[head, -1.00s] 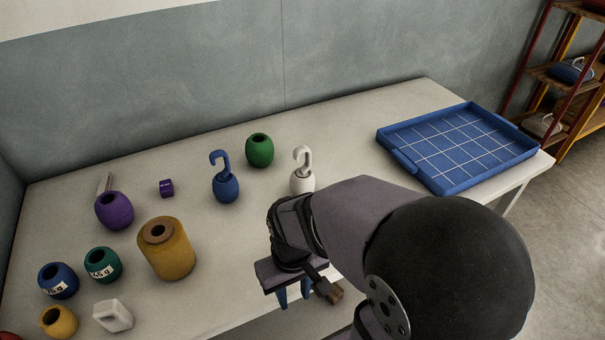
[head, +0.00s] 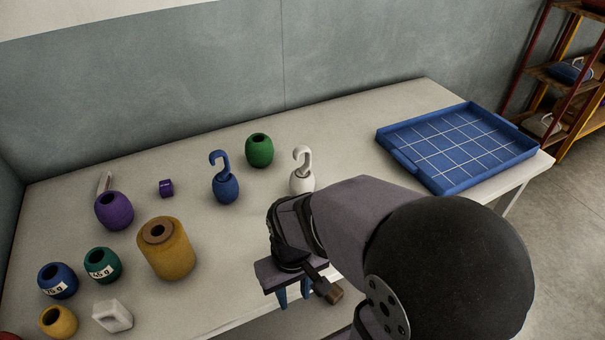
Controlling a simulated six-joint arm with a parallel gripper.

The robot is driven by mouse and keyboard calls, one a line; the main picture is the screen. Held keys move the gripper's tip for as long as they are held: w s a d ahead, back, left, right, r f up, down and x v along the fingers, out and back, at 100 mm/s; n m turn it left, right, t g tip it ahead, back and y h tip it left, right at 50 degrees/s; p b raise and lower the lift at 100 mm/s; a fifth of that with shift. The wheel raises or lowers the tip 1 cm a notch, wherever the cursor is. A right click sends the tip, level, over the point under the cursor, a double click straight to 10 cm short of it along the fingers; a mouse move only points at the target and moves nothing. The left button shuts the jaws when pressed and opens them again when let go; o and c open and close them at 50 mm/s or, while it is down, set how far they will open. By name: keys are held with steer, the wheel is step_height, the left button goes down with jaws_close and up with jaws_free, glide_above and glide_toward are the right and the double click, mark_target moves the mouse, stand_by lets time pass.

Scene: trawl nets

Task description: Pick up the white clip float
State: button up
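The white clip float (head: 301,182) stands upright on the table, its hook pointing up. My arm partly covers its lower right side. My gripper (head: 294,293) points down at the table's front edge, nearer the camera than the white float and apart from it. Its blue fingers show below the wrist with a gap between them, and nothing shows between them. A blue clip float (head: 226,189) with a similar hook stands to the left of the white one.
A green float (head: 259,150) stands behind, between the two clip floats. A yellow spool (head: 168,250), purple float (head: 114,211) and several smaller floats occupy the left. A blue gridded tray (head: 412,172) lies at the right. The table (head: 345,128) is clear behind the white float.

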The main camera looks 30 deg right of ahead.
steer(key=shift+o, duration=1.2)
steer(key=shift+r, duration=0.1)
